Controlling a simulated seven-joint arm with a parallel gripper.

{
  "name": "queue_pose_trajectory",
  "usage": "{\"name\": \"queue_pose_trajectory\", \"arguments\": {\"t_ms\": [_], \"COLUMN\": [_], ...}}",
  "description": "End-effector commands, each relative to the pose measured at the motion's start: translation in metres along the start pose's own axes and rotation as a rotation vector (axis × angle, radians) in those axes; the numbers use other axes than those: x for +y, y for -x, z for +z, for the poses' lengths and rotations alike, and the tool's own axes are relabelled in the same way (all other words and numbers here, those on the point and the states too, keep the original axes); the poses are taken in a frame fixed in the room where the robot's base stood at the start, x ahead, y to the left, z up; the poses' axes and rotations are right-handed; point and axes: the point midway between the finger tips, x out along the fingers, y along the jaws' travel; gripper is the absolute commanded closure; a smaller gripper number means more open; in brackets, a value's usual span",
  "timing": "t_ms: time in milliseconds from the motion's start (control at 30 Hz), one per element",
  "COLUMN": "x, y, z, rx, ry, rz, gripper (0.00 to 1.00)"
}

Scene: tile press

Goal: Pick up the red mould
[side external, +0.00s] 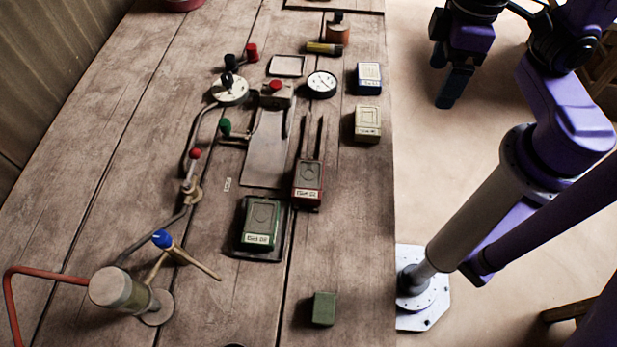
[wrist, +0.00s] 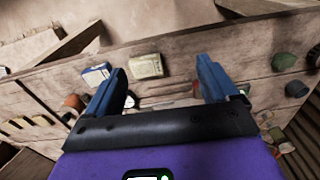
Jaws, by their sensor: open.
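The red mould (side external: 308,186) is a dark red block with a pale label on its near face. It lies near the middle of the bench in the side external view, with two thin dark prongs reaching away from it. My gripper (side external: 446,88) is open and empty, beyond the right edge of the bench and apart from the mould. Its two blue fingers (wrist: 160,70) are spread in the wrist view. I cannot pick out the red mould in the wrist view; the right finger may hide it.
A green mould (side external: 260,222) sits on a dark tray left of the red one. A metal plate (side external: 268,155), a cream box (side external: 367,123), a blue-and-white box (side external: 368,78) and a dial (side external: 321,83) stand around. A green block (side external: 324,309) is nearer. The bench's near right is mostly clear.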

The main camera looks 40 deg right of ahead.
Motion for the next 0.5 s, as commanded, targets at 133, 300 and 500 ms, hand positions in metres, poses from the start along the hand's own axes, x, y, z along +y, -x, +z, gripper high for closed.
{"name": "queue_pose_trajectory", "arguments": {"t_ms": [133, 300, 500], "x": [-0.009, -0.023, -0.044], "y": [0.001, 0.002, 0.003], "z": [-0.038, -0.078, -0.121], "rx": [-0.004, -0.006, -0.01], "ry": [-0.226, -0.491, -0.803], "rz": [0.002, 0.005, 0.01], "gripper": [0.13, 0.13, 0.13]}}
